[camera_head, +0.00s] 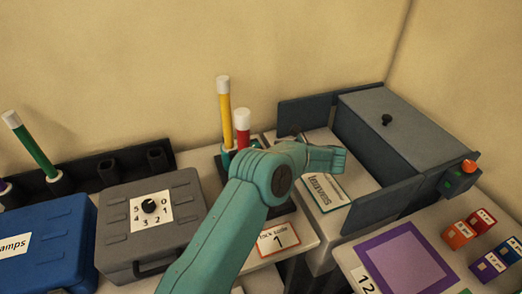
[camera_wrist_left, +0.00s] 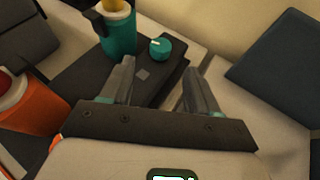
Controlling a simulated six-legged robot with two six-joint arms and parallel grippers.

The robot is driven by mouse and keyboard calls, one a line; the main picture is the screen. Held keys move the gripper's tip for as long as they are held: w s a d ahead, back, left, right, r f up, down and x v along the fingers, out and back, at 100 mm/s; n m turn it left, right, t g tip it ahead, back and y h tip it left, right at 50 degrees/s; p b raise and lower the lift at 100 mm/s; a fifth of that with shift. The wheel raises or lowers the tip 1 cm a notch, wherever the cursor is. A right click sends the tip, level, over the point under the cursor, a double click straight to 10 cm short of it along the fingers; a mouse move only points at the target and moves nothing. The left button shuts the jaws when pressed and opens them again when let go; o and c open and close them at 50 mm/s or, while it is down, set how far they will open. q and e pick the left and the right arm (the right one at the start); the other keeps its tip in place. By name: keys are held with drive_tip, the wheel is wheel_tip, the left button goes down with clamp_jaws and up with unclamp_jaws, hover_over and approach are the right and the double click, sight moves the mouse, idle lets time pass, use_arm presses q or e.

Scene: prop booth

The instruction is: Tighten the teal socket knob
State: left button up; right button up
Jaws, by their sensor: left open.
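The teal socket knob (camera_wrist_left: 160,49) is a small round knob with a pale mark on top, at the side of the teal socket (camera_wrist_left: 119,38) in the left wrist view. This socket holds a yellow tube (camera_head: 224,110) upright; a bit of the socket shows in the head view (camera_head: 226,156). My left gripper (camera_wrist_left: 160,67) is open and empty, its fingers spread either side of the line toward the knob, apart from it. In the head view my teal arm covers the knob and the gripper. My right gripper is not in view.
An orange socket (camera_wrist_left: 35,110) stands left of the fingers; a red tube (camera_head: 242,130) stands beside the yellow one. A grey box with a dial (camera_head: 122,215) is to the left. A grey sliding-lid case (camera_head: 405,135) and a purple-framed mat (camera_head: 372,262) are to the right.

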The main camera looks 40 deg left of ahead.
sight(259, 147)
use_arm(q)
drive_tip(key=b+x, duration=0.1)
drive_tip(key=x, duration=0.5)
drive_tip(key=shift+a+f, duration=0.1)
drive_tip(key=shift+a, duration=0.15)
drive_tip(key=shift+w, duration=0.1)
drive_tip(key=c, duration=1)
drive_tip(key=shift+c, duration=0.2)
